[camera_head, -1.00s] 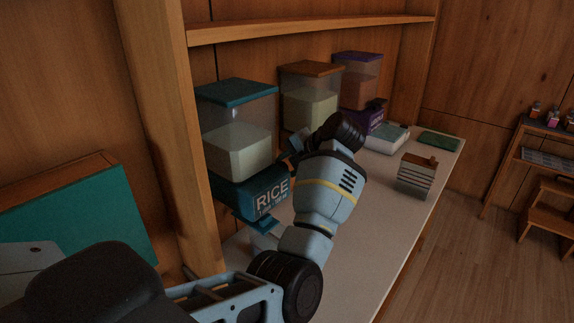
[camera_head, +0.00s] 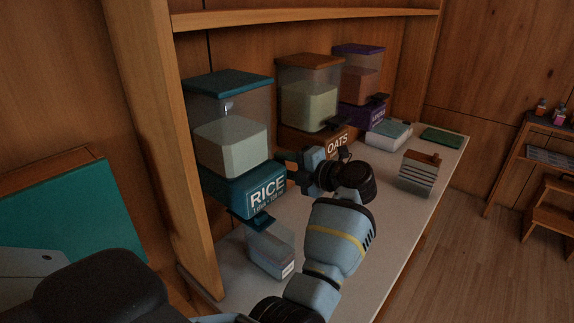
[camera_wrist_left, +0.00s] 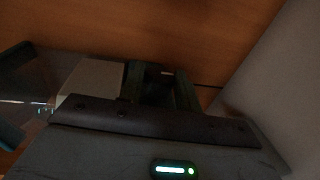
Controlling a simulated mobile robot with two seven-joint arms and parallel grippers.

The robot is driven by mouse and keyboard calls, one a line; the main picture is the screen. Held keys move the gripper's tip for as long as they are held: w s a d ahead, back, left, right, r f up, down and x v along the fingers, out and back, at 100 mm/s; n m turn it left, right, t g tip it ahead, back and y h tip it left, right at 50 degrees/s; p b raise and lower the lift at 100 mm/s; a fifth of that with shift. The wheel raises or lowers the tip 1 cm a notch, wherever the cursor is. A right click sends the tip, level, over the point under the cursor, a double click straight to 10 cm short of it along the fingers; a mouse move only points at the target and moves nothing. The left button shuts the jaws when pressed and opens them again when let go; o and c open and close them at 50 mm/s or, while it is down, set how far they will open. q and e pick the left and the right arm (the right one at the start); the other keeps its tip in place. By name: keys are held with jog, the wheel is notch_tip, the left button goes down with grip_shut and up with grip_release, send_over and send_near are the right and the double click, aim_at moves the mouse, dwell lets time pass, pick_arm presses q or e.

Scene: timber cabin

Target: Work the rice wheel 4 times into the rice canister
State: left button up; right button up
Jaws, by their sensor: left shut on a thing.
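The rice dispenser (camera_head: 236,192) has a teal base marked RICE and a clear hopper (camera_head: 228,112) with pale rice in its lower part. The clear rice canister (camera_head: 264,250) stands on the counter under its spout, with a small pale label low on its front; I cannot tell its rice level. My left gripper (camera_head: 296,168) is at the right side of the dispenser base, shut on the rice wheel, which the fingers mostly hide. In the left wrist view my gripper (camera_wrist_left: 163,82) is dark, and what it holds is unclear. My right gripper is out of view.
The oats dispenser (camera_head: 310,95) and a purple-based dispenser (camera_head: 360,85) stand farther back along the counter (camera_head: 375,215). A wooden post (camera_head: 165,150) rises at left.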

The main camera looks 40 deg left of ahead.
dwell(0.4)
pick_arm(q)
jog(key=o, duration=1)
jog(key=shift+c, duration=0.2)
